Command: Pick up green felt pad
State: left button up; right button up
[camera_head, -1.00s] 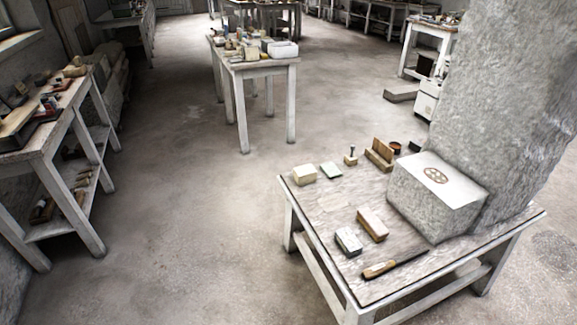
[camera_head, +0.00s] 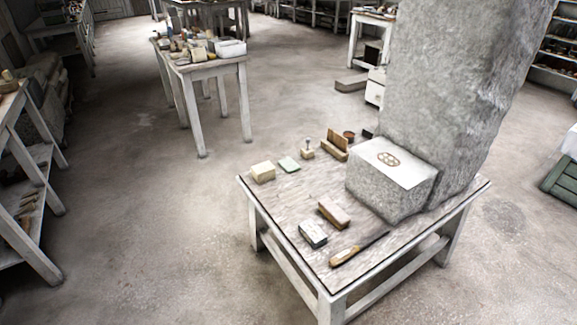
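A small, flat, pale green pad (camera_head: 289,164), which looks like the green felt pad, lies on the wooden work table (camera_head: 262,203) near its far left edge. It sits between a cream block (camera_head: 263,171) on its left and a small stamp-like tool with an upright handle (camera_head: 307,149) on its right. Nothing covers the pad. Neither of my grippers shows in the head view.
The table also holds a large stone block (camera_head: 392,200) beside a thick stone pillar (camera_head: 450,90), a brush-like wooden block (camera_head: 334,214), a grey-white block (camera_head: 313,234) and a long-handled tool (camera_head: 358,249). Open floor (camera_head: 150,240) lies left of the table. Another cluttered table (camera_head: 205,68) stands behind.

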aim_at(288, 164)
jog(key=i+j+u, duration=0.1)
jog(key=i+j, duration=0.2)
jog(key=i, duration=0.15)
jog(key=i+j, duration=0.3)
jog(key=i, duration=0.15)
jog(key=j+u, duration=0.05)
